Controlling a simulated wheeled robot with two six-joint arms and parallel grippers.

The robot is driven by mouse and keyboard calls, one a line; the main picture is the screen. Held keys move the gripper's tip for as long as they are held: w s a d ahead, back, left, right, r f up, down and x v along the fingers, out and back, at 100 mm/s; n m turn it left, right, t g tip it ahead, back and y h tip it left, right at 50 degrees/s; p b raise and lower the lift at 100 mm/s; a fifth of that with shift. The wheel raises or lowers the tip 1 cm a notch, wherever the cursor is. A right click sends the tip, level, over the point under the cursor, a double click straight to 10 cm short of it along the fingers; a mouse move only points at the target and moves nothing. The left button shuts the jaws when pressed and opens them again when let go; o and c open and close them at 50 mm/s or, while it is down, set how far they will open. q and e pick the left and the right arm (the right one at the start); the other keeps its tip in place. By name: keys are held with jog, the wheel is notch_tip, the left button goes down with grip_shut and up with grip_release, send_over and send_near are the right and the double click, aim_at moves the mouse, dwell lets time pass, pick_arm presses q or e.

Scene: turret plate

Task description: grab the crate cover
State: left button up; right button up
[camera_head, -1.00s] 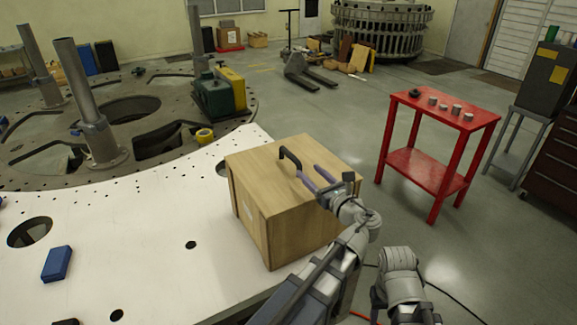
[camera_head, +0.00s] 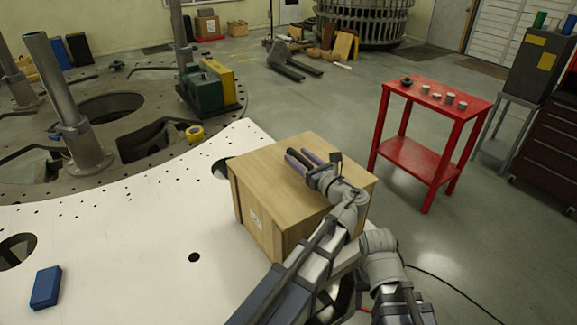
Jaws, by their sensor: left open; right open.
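The wooden crate (camera_head: 257,213) stands on the white plate (camera_head: 120,230), close to its right edge. Its flat wooden cover (camera_head: 262,165) is on top, with a dark handle (camera_head: 296,154) near the middle. My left gripper (camera_head: 298,157) is open over the cover, its purple-grey fingers at the handle. The handle is partly hidden by the fingers; I cannot tell whether they touch it. My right arm shows at the bottom right, beside the crate, but its gripper cannot be made out.
A blue block (camera_head: 46,288) lies on the plate at the lower left. A yellow tape roll (camera_head: 195,133) lies behind the crate. A red table (camera_head: 430,100) with small parts stands to the right, across open floor. A grey post (camera_head: 62,110) rises at the left.

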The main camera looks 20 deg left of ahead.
pick_arm(q)
jog(key=shift+w+a, duration=0.2)
jog(key=shift+a, duration=0.05)
jog(key=shift+s+d+r, duration=0.1)
jog(key=shift+s+d, duration=0.05)
jog(key=shift+d, duration=0.25)
jog(key=shift+c, duration=0.7)
jog(key=shift+a, duration=0.25)
jog(key=c, duration=0.3)
grip_shut()
